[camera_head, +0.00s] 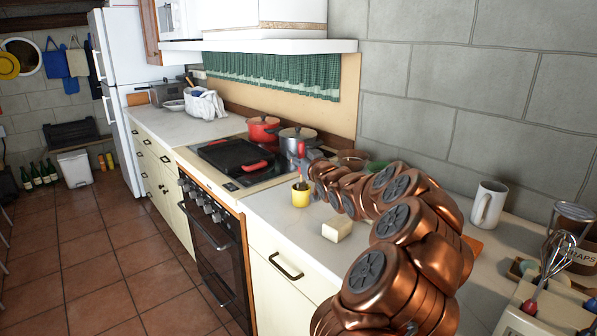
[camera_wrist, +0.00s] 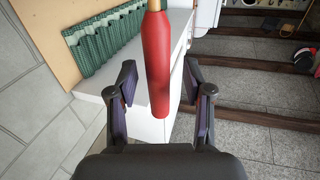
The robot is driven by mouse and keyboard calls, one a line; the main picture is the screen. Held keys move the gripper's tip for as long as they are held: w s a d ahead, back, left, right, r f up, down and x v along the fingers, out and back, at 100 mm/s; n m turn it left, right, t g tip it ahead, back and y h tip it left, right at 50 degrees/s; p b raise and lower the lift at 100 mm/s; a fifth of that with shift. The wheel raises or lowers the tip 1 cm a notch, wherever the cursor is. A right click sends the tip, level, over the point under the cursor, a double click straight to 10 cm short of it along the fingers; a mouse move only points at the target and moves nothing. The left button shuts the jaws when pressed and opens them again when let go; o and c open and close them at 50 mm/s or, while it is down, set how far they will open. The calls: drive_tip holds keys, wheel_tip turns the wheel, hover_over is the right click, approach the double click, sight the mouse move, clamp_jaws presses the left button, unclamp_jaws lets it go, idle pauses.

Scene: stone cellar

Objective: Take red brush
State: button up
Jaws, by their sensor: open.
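The red brush (camera_wrist: 159,65) shows in the wrist view as a smooth red handle with a gold-coloured collar at the top edge; its bristle end is out of that picture. My gripper (camera_wrist: 160,80) is open, with one finger on each side of the handle and gaps between. In the head view a small red piece (camera_head: 301,149), which looks like the handle, shows by the end of my arm. A small yellow cup (camera_head: 300,195) stands on the counter below my gripper (camera_head: 304,168), with something slim rising from it. My arm hides part of this area.
A pale block (camera_head: 337,230) lies on the counter near the cup. A red pot (camera_head: 263,130), a steel pot (camera_head: 297,140) and a black griddle (camera_head: 236,156) are on the stove behind. A white mug (camera_head: 488,205) and a whisk (camera_head: 556,258) stand at right.

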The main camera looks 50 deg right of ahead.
clamp_jaws()
idle(0.4)
